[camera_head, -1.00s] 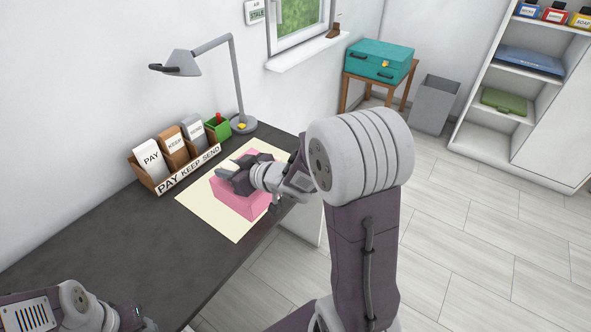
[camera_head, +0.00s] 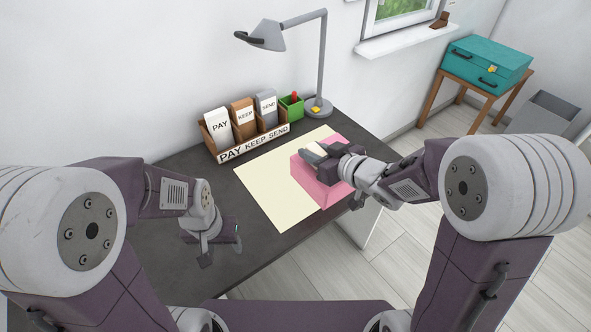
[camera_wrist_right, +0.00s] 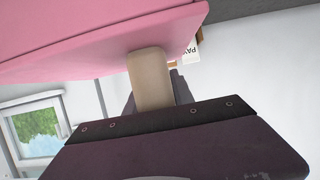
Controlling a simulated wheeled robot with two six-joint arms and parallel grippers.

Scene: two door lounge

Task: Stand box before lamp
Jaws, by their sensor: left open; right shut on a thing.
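A pink box (camera_head: 335,193) is at the right side of the cream mat (camera_head: 270,190), overlapping its right edge in the head view. My right gripper (camera_head: 318,157) is shut on it. In the right wrist view the pink box (camera_wrist_right: 90,35) fills the top, with a pale finger pad against it. I cannot tell whether its underside touches the desk. The grey lamp (camera_head: 322,70) stands at the back of the desk, its base (camera_head: 318,107) behind the mat. My left gripper (camera_head: 222,250) is open and empty above the front left of the desk.
A letter rack (camera_head: 250,145) labelled PAY KEEP SEND stands along the wall, with a green cup (camera_head: 291,106) beside it. A teal case (camera_head: 487,62) sits on a wooden table to the right, near a grey bin (camera_head: 543,113). The desk's left part is bare.

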